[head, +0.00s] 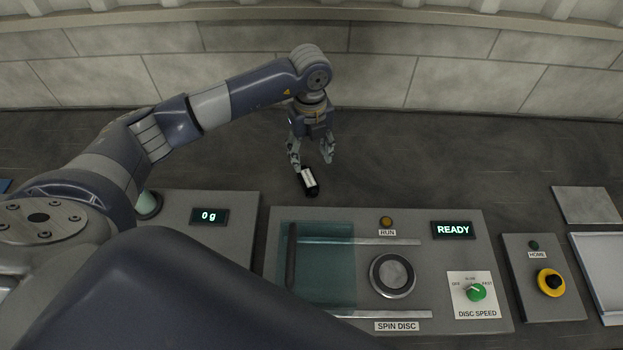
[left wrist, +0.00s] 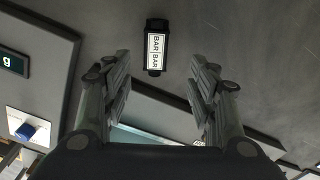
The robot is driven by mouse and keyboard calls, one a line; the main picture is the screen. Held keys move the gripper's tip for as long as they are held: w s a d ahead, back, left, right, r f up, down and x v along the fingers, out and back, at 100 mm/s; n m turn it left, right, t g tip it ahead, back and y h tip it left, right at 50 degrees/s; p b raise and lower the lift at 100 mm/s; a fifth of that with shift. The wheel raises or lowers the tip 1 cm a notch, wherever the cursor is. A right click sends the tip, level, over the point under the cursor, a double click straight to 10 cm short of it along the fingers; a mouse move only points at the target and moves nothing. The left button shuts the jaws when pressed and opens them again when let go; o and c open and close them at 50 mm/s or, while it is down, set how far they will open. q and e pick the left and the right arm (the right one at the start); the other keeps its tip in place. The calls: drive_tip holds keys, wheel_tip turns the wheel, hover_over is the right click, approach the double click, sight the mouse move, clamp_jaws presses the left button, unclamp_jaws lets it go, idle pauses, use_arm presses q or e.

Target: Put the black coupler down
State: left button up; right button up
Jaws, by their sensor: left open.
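The black coupler (head: 313,188) rests on the dark counter behind the spin disc panel. My left gripper (head: 312,163) is open, pointing down just behind and above the coupler. In the left wrist view the spread fingers of my left gripper (left wrist: 159,70) hold nothing, and the coupler appears apart from them. My right gripper is not in view.
The spin disc panel (head: 450,257) stands in front of the coupler, with a teal cover (head: 325,270), a round disc (head: 393,275) and a READY display (head: 453,230). A scale display (head: 209,216) reads 0 g. Bare counter lies right of the gripper.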

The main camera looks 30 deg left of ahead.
use_arm(q)
drive_tip(key=p, duration=0.1)
hover_over(308, 177)
drive_tip(key=f, duration=0.4)
drive_tip(key=shift+s+d+f, duration=0.15)
drive_tip(key=shift+d+f, duration=0.05)
drive_tip(key=shift+d, duration=0.1)
drive_tip(key=f, duration=0.1)
drive_tip(key=f+p, duration=0.1)
drive_tip(key=f, duration=0.1)
drive_tip(key=f+p, duration=0.1)
drive_tip(key=shift+a+f, duration=0.25)
drive_tip(key=shift+f, duration=0.55)
drive_tip(key=shift+c, duration=0.3)
drive_tip(key=shift+r, duration=0.1)
clamp_jaws()
